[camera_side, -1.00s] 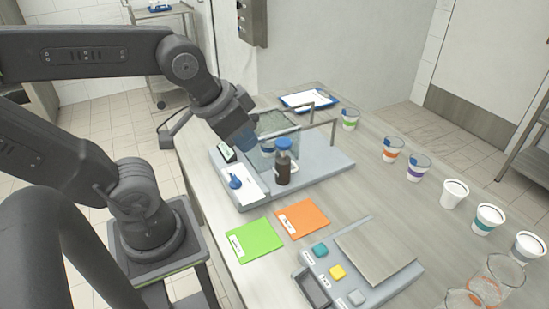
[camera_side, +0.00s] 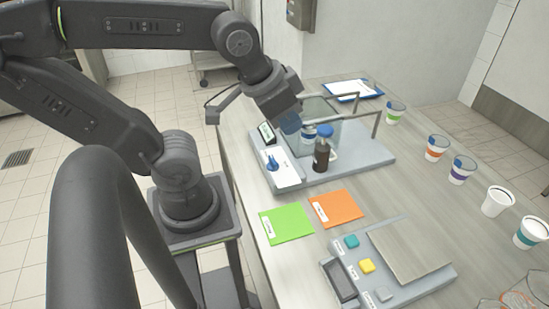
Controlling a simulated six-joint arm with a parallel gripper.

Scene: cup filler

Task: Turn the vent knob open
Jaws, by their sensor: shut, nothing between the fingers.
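A blue knob (camera_side: 271,163) sits on a white labelled panel (camera_side: 284,178) at the left end of a grey bench unit (camera_side: 378,155); I take it as the vent knob. How far it is turned cannot be told. My gripper (camera_side: 289,123) has bluish fingertips, shut and empty. In the picture it is above and right of the knob, apart from it, by a clear-walled enclosure (camera_side: 347,133).
Green (camera_side: 286,223) and orange (camera_side: 335,207) cards lie in front of the unit. A scale-like device with coloured buttons (camera_side: 410,247) is nearer. Several cups (camera_side: 437,148) line the right side. Metal rails (camera_side: 376,124) rise over the unit. A clipboard (camera_side: 354,90) lies behind.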

